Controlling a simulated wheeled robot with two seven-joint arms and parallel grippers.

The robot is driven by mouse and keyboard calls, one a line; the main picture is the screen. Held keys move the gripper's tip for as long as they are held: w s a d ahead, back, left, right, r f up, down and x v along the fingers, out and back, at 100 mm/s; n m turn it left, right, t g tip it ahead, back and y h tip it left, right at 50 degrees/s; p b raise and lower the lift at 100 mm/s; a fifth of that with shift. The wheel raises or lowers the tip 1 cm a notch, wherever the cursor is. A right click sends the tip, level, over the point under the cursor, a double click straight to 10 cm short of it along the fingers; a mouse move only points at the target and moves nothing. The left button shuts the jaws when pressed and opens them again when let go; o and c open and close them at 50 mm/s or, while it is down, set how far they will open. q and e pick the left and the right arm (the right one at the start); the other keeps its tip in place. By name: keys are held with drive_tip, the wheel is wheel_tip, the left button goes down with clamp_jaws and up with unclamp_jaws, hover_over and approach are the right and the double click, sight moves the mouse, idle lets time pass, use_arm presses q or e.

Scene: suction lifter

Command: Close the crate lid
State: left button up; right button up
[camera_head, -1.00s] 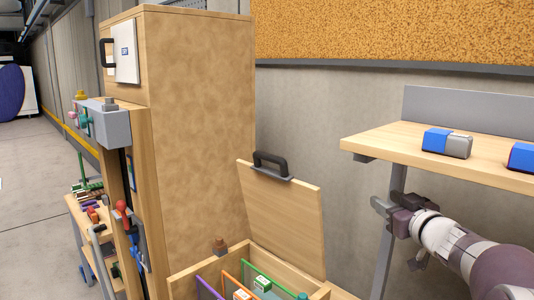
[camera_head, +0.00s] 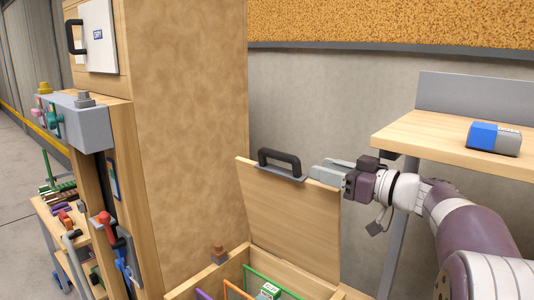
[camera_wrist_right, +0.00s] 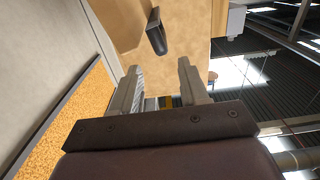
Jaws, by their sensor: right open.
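The crate lid (camera_head: 285,218) is a wooden panel standing open, tilted back behind the wooden crate (camera_head: 207,284). A dark handle (camera_head: 279,157) on a grey plate sits at the lid's top edge; it also shows in the right wrist view (camera_wrist_right: 156,34), ahead of the fingers. My right gripper (camera_head: 322,174) is at the lid's upper right corner, to the right of the handle. In the wrist view its fingers (camera_wrist_right: 161,82) are apart with nothing between them. I cannot tell whether it touches the lid. My left gripper is not in view.
A wooden cabinet (camera_head: 185,120) stands directly left of the lid. A wooden shelf (camera_head: 440,137) with a blue and grey box (camera_head: 495,138) is on the right, above my right arm. A low tool cart (camera_head: 72,235) stands at the far left. Coloured dividers and a green box (camera_head: 268,291) are inside the crate.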

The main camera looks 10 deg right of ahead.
sight(264, 152)
drive_tip(key=p+x, duration=0.3)
drive_tip(key=x, duration=0.9)
drive_tip(key=shift+a+r+p, duration=0.1)
drive_tip(key=shift+a+p, duration=0.1)
drive_tip(key=shift+p, duration=0.2)
drive_tip(key=shift+s, duration=0.1)
clamp_jaws()
